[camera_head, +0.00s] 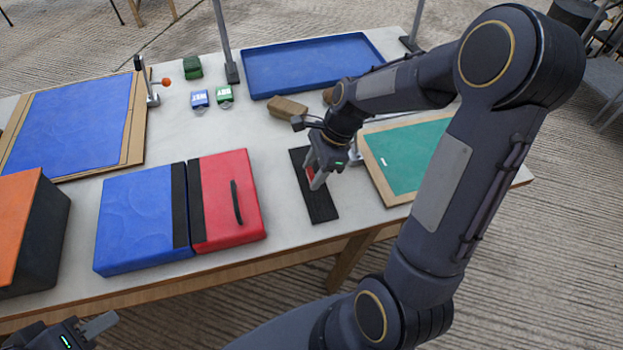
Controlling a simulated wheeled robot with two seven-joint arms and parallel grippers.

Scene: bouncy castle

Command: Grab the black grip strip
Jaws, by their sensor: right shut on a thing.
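The black grip strip (322,208) is a long flat dark strip on the pale table, right of the red block. My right gripper (313,180) reaches down over its middle and is shut on it. A small red patch shows between the fingers; I cannot tell what it belongs to. The strip appears to lie flat at the table surface, and the fingers hide part of its middle. My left gripper (98,327) shows only partly at the bottom left, off the table's front edge, and its opening cannot be seen.
Blue (137,220) and red (236,180) padded blocks with black bands lie left of the strip. A green board (408,155) lies close on its right. A brown block (287,108) and a blue tray (310,62) are behind. A blue panel (70,122) lies far left.

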